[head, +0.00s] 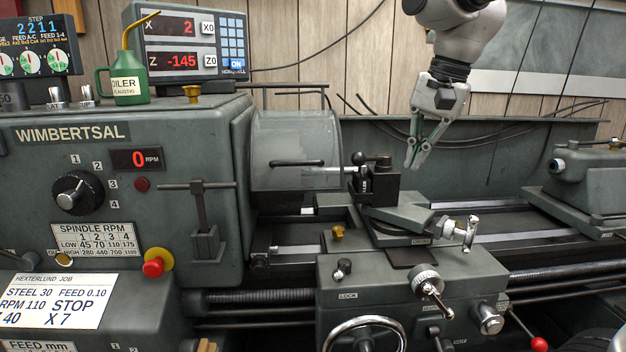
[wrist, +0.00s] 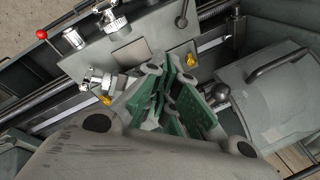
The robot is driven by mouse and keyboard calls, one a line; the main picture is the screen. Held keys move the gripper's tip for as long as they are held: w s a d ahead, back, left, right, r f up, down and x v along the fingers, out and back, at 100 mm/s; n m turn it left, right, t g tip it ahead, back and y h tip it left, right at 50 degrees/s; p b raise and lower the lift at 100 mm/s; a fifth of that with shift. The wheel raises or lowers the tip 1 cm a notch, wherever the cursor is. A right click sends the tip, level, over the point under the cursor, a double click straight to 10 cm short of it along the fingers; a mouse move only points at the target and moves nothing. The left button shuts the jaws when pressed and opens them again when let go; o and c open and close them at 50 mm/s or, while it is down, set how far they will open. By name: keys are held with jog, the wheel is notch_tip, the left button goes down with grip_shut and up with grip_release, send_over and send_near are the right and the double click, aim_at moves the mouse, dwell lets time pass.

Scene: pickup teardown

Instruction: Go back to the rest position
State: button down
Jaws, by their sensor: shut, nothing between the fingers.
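My gripper (head: 414,163) hangs from my arm at the upper middle of the head view, fingers pointing down. Its fingers are together with nothing between them. It is above and to the right of the dark tool post (head: 378,185) and apart from it. In the wrist view my gripper's green-padded fingers (wrist: 172,100) fill the middle and hide part of the tool post area below. The lathe carriage with its handles (wrist: 130,45) shows beyond the fingers.
The grey lathe headstock (head: 205,130) stands at left, with a green oiler can (head: 126,88) and a readout (head: 181,60) on top. A chuck guard (head: 295,150) sits left of the tool post. The tailstock (head: 585,180) is at right. Air above the bed around my gripper is clear.

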jog(key=s+d+f+n+t+h, duration=0.1)
jog(key=s+d+f+n, duration=0.2)
jog(key=s+d, duration=0.4)
jog(key=s+d+f+n+t+h, duration=0.1)
jog(key=s+d+f+n, duration=0.3)
jog(key=s+d+f, duration=0.2)
jog(key=s+d, duration=0.2)
jog(key=d, duration=0.1)
jog(key=shift+s+d+f, duration=0.15)
jog(key=shift+d+f, duration=0.15)
jog(key=shift+d, duration=0.1)
